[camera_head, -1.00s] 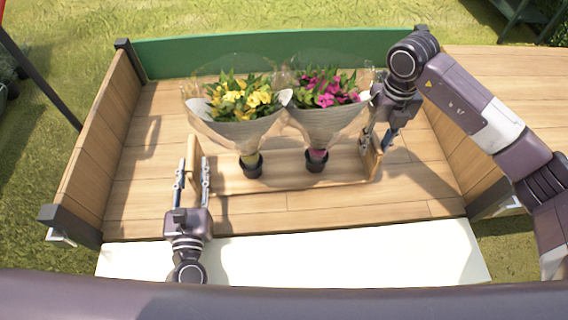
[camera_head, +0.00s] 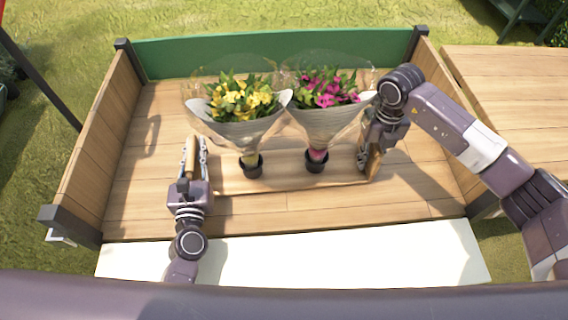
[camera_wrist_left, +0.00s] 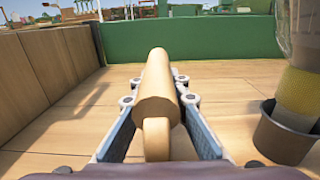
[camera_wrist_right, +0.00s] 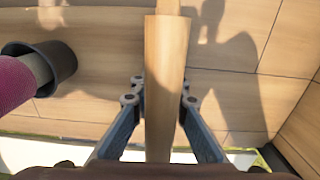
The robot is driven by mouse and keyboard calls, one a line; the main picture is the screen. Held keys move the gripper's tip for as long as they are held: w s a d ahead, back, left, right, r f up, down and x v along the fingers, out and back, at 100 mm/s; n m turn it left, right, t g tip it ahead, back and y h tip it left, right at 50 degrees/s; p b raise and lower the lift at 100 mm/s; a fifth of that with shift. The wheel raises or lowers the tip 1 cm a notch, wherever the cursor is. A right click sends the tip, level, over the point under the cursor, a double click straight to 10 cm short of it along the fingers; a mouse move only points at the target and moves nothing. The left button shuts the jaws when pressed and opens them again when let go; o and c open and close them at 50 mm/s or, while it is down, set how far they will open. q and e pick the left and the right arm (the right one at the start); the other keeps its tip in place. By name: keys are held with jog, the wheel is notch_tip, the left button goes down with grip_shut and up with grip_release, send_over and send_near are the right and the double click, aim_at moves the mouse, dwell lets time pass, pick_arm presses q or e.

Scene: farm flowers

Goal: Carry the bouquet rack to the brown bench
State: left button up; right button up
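The bouquet rack (camera_head: 290,183) is a light wooden base with an upright handle at each end, standing on the slatted wooden cart bed. Two black cups on it hold a yellow bouquet (camera_head: 240,105) and a pink bouquet (camera_head: 325,95), both in clear and grey wrap. My left gripper (camera_head: 191,145) is closed around the rack's left handle (camera_wrist_left: 155,90). My right gripper (camera_head: 367,155) is closed around the right handle (camera_wrist_right: 165,80); its fingers are partly hidden in the head view. A brown wooden bench top (camera_head: 510,90) lies right of the cart.
The cart has a green back board (camera_head: 270,50), a wooden left wall (camera_head: 95,150) and a wooden right wall (camera_head: 455,135). A white ledge (camera_head: 300,258) runs along the front. Bare planks surround the rack. Grass lies around the cart.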

aim_at(191, 138)
pick_arm(q)
grip_shut()
pick_arm(e)
grip_shut()
pick_arm(q)
jog(key=shift+w+r, duration=0.1)
jog(key=shift+r, duration=0.1)
pick_arm(e)
jog(key=shift+w+r, duration=0.1)
jog(key=shift+r, duration=0.05)
pick_arm(q)
jog(key=shift+r, duration=0.1)
pick_arm(e)
jog(key=shift+r, duration=0.1)
